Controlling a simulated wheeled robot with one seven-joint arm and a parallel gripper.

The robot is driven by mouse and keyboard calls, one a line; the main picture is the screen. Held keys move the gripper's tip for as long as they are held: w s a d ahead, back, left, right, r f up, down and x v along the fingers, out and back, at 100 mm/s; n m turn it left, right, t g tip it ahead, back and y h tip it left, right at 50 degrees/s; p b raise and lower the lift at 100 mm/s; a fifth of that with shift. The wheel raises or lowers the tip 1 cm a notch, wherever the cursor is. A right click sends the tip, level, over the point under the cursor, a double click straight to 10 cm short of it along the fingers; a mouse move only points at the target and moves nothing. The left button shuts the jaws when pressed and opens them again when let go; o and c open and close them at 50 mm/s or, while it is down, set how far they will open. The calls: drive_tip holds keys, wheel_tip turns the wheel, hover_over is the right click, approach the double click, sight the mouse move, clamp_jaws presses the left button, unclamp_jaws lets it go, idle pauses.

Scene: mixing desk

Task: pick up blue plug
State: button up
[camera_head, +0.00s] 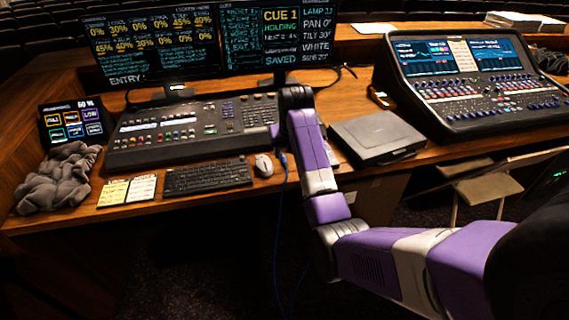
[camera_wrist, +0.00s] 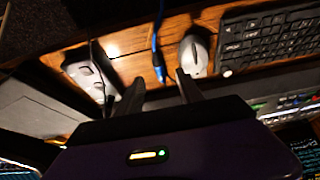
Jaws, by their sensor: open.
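The blue plug (camera_head: 283,161) lies on the wooden desk near its front edge, right of the mouse, with a blue cable running down over the edge. In the wrist view the blue plug (camera_wrist: 158,66) shows on bare wood, just beyond and between my two fingertips. My gripper (camera_wrist: 160,82) is open, with dark fingers apart and nothing between them. In the head view my arm reaches over the desk beside the plug; the fingers are hard to make out there.
A white mouse (camera_head: 263,165) and black keyboard (camera_head: 207,177) lie left of the plug. The lighting console (camera_head: 190,130) stands behind. A grey flat case (camera_head: 375,137) is to the right. Bare wood surrounds the plug closely.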

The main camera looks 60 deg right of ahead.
sight(285, 163)
drive_tip(key=x, duration=0.7)
drive_tip(key=shift+s+f+p, duration=0.3)
drive_tip(key=shift+p, duration=0.1)
drive_tip(key=shift+c, duration=0.2)
clamp_jaws()
